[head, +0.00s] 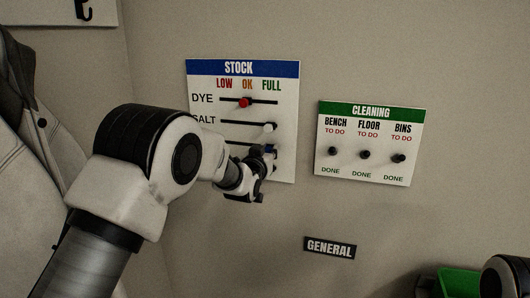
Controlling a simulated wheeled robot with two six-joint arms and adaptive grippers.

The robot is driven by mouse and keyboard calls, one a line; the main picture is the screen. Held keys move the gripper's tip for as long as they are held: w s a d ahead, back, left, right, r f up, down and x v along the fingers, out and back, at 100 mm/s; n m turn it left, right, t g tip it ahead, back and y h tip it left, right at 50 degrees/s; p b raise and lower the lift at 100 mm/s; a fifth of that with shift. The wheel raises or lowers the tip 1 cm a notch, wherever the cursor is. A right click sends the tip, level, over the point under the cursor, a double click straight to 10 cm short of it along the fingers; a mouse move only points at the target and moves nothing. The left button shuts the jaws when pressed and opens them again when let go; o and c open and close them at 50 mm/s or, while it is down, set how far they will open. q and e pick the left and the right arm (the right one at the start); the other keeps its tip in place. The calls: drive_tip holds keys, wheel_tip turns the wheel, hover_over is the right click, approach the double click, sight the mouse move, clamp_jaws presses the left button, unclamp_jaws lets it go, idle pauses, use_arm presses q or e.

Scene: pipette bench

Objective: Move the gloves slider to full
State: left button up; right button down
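The white STOCK board (285,100) hangs on the wall with a blue header and LOW, OK and FULL columns. The DYE row has a red knob (244,102) under OK. The SALT row has a white knob (269,127) toward FULL. Lower slots are partly covered by my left arm, and no gloves label shows. My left gripper (262,178) is at the lower right part of the board, over the lower rows. Its fingers are small and dark, and whether they are closed on a knob is unclear. My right gripper is not visible.
A CLEANING board (368,173) with black knobs (364,154) hangs to the right. A GENERAL sign (330,248) is below, and a green container (460,282) is at the lower right. Bare wall separates the boards. A light garment-like shape (22,160) is at the left.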

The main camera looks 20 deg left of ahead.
use_arm(q)
drive_tip(key=o, duration=0.4)
drive_tip(key=shift+d, duration=0.25)
drive_tip(key=shift+c, duration=0.2)
drive_tip(key=shift+d, duration=0.15)
drive_tip(key=shift+s+a, duration=0.1)
drive_tip(key=shift+a, duration=0.15)
drive_tip(key=s, duration=1.1)
drive_tip(key=shift+s, duration=0.35)
drive_tip(key=shift+f, duration=0.15)
